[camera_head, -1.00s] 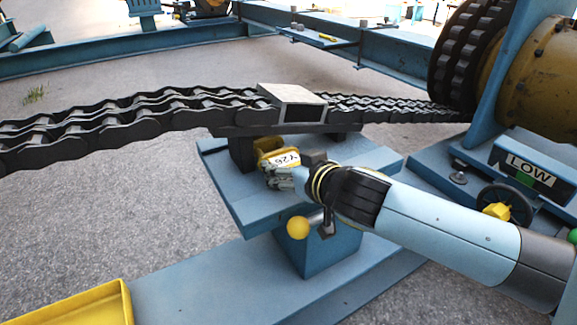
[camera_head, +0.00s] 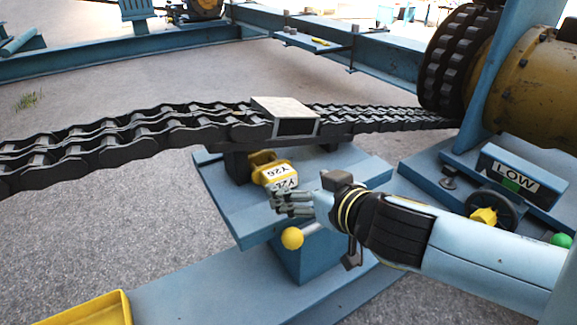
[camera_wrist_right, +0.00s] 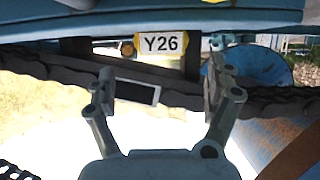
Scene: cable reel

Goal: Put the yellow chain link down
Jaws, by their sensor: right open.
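The yellow chain link (camera_head: 264,160), with a white label reading Y26, rests on the blue stand's top plate (camera_head: 222,192), just in front of the dark chain support. My right gripper (camera_head: 283,204) is open, directly in front of the link on its near side. In the right wrist view the link's label (camera_wrist_right: 160,44) shows beyond and between the spread fingertips (camera_wrist_right: 163,78), with a gap on both sides. The fingers appear clear of it. My left gripper is not in view.
A yellow ball knob (camera_head: 292,238) sticks out below my right gripper. A yellow tray (camera_head: 95,310) is at lower left. A LOW sign (camera_head: 515,170) and handwheel stand at right.

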